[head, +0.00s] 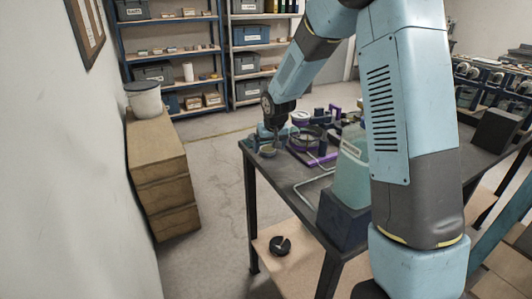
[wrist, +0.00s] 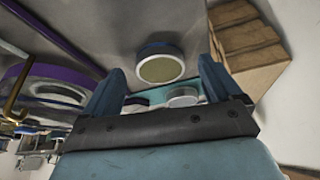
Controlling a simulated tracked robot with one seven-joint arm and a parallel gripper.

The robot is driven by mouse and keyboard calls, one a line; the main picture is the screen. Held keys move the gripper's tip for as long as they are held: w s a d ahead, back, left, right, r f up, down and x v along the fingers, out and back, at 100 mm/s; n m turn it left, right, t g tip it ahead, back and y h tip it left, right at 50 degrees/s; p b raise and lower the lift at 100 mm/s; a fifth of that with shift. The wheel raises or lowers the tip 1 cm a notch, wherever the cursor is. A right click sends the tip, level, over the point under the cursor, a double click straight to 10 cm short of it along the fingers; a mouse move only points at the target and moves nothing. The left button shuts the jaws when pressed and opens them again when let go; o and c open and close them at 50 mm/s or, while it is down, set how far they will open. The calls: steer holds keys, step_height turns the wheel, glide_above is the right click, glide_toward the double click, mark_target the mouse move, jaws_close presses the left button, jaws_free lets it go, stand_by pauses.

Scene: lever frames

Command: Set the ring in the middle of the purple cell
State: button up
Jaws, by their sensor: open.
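My gripper (head: 270,138) points down at the left end of the dark table, and its jaws are open and empty. In the wrist view its two blue fingers (wrist: 160,72) stand wide apart. A short round piece with a blue-grey rim and a dull yellow-green middle (wrist: 160,69) lies beyond the fingertips; in the head view it sits beside the gripper (head: 268,151). A purple-edged round holder (wrist: 18,82) is at the left of the wrist view. In the head view, purple parts (head: 322,159) lie right of the gripper. I cannot tell which round piece is the ring.
A teal bin (head: 351,172) on a dark block and a bent pale rod (head: 311,180) stand near the table's front edge. Shelves line the back.

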steer(key=shift+w+a+f, duration=0.1)
steer(key=shift+w+f, duration=0.15)
steer(key=shift+f, duration=0.45)
steer(key=c, duration=1.4)
steer(key=shift+o, duration=0.2)
